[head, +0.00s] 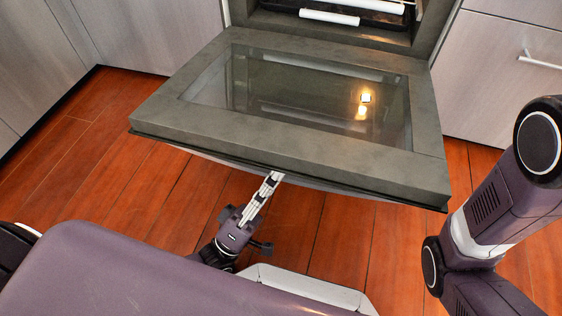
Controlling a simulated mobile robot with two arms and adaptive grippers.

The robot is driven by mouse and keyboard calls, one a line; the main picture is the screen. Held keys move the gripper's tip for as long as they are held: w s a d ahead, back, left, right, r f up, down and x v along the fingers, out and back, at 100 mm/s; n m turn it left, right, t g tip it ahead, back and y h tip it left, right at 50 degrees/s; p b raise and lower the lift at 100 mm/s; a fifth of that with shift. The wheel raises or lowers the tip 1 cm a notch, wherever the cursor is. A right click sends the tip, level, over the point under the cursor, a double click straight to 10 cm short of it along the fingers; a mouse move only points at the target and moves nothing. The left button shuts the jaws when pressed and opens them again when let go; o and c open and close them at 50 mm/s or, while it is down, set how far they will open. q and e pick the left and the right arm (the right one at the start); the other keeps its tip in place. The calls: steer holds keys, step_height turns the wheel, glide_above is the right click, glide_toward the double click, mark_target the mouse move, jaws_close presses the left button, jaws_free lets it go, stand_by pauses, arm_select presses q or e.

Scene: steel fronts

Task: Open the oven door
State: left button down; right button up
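The oven door (160,110) is swung down and lies about level, with its glass window facing up and the oven cavity (340,32) open behind it. Its handle is not visible; the front face is turned down and away from me. My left gripper (271,180) is below the door's front edge, near the middle. Its fingers point up at the door's underside and their tips are partly hidden by it, so I cannot tell whether they touch it or how far apart they are. My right arm shows at the right edge, but its gripper is out of view.
Oven racks with white front bars (329,17) show inside the cavity. Grey cabinet fronts (145,35) stand at the left, and a drawer with a bar handle (538,60) is at the right. Red wood floor (100,165) is clear left of the door.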

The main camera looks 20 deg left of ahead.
mark_target(278, 151)
arm_select(q)
steer(key=shift+w+f+b, duration=0.2)
steer(key=shift+f+b, duration=0.2)
steer(key=shift+f, duration=0.45)
steer(key=shift+w+f+b, duration=0.2)
steer(key=shift+f+b, duration=0.15)
steer(key=shift+f, duration=0.45)
steer(key=shift+a, duration=0.1)
steer(key=c, duration=2.1)
jaws_free()
steer(key=shift+r, duration=0.1)
steer(key=o, duration=0.3)
steer(key=shift+o, duration=0.2)
step_height(278, 151, up, 10)
